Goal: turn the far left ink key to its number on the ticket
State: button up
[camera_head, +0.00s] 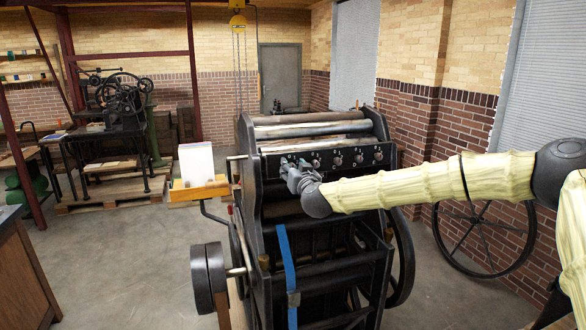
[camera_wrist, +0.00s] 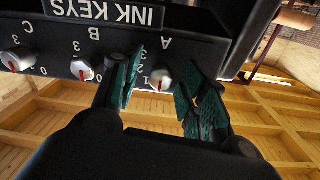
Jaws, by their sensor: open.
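The ink key panel of the press shows upside down in the wrist view, with an "INK KEYS" plate (camera_wrist: 103,11). The far left ink key, A (camera_wrist: 161,76), is a pale round knob with a red pointer mark directed toward the bottom of that view. My gripper (camera_wrist: 158,84) is open, its green-padded fingers on either side of key A; contact cannot be told. In the head view my gripper (camera_head: 293,174) is at the panel's left end and hides key A. No ticket number is readable.
Key B (camera_wrist: 82,69) and key C (camera_wrist: 17,60) sit beside key A. More keys (camera_head: 358,158) run right along the press (camera_head: 265,230). A white paper stack (camera_head: 197,164) stands on a feed board left of it. A blue strap (camera_head: 287,262) hangs in front.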

grip_shut()
jog(key=shift+f+m+b, duration=0.15)
jog(key=shift+m+b, duration=0.15)
jog(key=shift+b, duration=0.45)
jog(key=m+b, duration=0.7)
jog(key=b, duration=0.1)
jog(key=shift+b, duration=0.3)
